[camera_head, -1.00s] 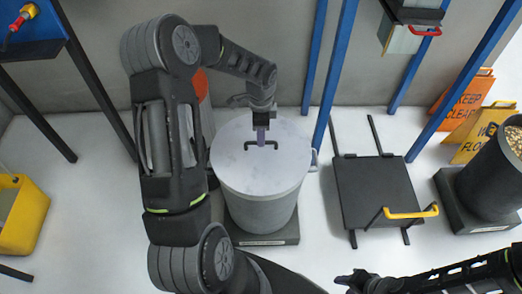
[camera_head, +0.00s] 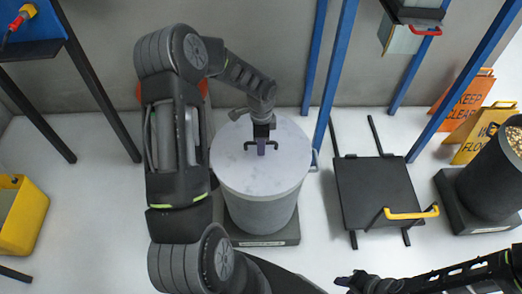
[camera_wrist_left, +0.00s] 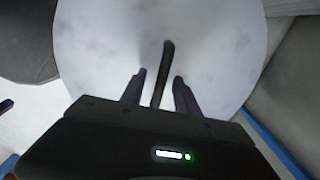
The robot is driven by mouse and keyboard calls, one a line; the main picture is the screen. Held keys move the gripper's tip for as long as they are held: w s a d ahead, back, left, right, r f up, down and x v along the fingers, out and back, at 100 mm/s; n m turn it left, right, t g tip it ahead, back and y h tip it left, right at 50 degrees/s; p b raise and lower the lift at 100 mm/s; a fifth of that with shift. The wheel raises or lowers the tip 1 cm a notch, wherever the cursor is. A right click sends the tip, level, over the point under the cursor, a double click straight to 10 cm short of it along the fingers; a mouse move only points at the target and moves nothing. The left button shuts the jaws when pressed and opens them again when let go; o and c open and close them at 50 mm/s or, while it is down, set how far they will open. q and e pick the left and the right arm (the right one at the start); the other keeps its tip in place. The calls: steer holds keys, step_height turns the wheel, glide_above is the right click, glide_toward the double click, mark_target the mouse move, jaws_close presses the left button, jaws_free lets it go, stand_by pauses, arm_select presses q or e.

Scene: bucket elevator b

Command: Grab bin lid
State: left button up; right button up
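A grey cylindrical bin (camera_head: 262,212) stands upright on a dark base, with a pale round lid (camera_head: 232,165) on top. The lid also fills much of the left wrist view (camera_wrist_left: 100,35). A dark bar handle (camera_head: 279,149) is at the lid's middle. My left gripper (camera_head: 261,151) is over the handle, pointing down. In the left wrist view, the handle (camera_wrist_left: 165,65) lies between the two fingers (camera_wrist_left: 159,80), with a gap on each side. My right gripper (camera_head: 346,281) is low at the bottom edge, away from the bin, and its finger opening is unclear.
A black platform with a yellow handle (camera_head: 411,214) lies right of the bin. A black bucket of grain-like pieces (camera_head: 487,185) and orange and yellow signs (camera_head: 478,135) stand further right. Blue posts (camera_head: 333,75) rise behind. A yellow container (camera_head: 22,217) is far left.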

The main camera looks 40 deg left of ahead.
arm_select(q)
jaws_close()
stand_by(0.3)
stand_by(1.1)
